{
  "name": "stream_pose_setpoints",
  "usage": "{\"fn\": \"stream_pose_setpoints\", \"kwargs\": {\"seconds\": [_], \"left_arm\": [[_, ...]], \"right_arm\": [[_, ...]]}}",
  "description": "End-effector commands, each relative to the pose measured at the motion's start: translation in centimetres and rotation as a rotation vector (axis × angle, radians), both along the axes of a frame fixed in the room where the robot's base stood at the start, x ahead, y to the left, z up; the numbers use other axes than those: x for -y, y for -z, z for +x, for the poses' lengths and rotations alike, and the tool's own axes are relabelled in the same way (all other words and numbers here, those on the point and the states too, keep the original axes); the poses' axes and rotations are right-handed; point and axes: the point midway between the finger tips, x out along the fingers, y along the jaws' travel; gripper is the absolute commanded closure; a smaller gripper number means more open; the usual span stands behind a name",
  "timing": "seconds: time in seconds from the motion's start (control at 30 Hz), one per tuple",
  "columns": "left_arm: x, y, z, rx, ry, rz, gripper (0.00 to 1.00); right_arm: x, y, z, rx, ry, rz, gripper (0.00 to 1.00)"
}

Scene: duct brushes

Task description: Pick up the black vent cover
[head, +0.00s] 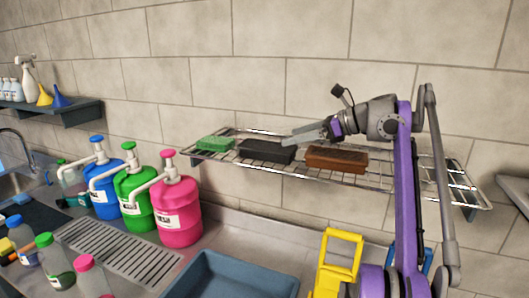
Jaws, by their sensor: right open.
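A dark, flat block (266,151) lies on the wire shelf (210,156) on the wall, between a green block and a brown block. It is the only black piece on the shelf and fits the black vent cover, but its surface detail is too small to make out. My right gripper (293,137) reaches in from the right, with its grey fingers pointing left just above the right end of the black piece. It is open and holds nothing. I cannot tell whether the fingers touch the piece. My left gripper is not in view.
The green block (215,143) and the brown block (336,159) flank the black piece closely. Below stand blue (103,190), green (137,203) and pink (177,212) pump jugs, a blue-grey tray (235,276) and a yellow frame (337,262). The shelf's right end is bare.

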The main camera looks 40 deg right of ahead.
Motion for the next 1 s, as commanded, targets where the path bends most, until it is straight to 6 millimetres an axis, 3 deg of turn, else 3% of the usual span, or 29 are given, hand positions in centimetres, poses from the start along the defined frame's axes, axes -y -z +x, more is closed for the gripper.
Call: {"fn": "stream_pose_setpoints", "kwargs": {"seconds": [0.37,0.6,0.83,0.87,1.0], "left_arm": [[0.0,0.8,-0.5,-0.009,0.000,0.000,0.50],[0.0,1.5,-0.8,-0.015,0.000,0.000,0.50],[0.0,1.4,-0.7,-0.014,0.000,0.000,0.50],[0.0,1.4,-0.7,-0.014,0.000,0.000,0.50],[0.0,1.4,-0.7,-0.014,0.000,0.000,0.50]], "right_arm": [[-1.5,1.6,2.4,0.000,-0.002,0.001,0.00],[-3.0,3.1,5.1,0.000,-0.002,0.000,0.00],[-3.1,3.2,5.4,0.001,0.000,0.000,0.00],[-3.1,3.1,5.4,0.001,0.000,0.000,0.02],[-3.1,3.1,5.4,0.000,0.000,-0.001,0.27]]}}
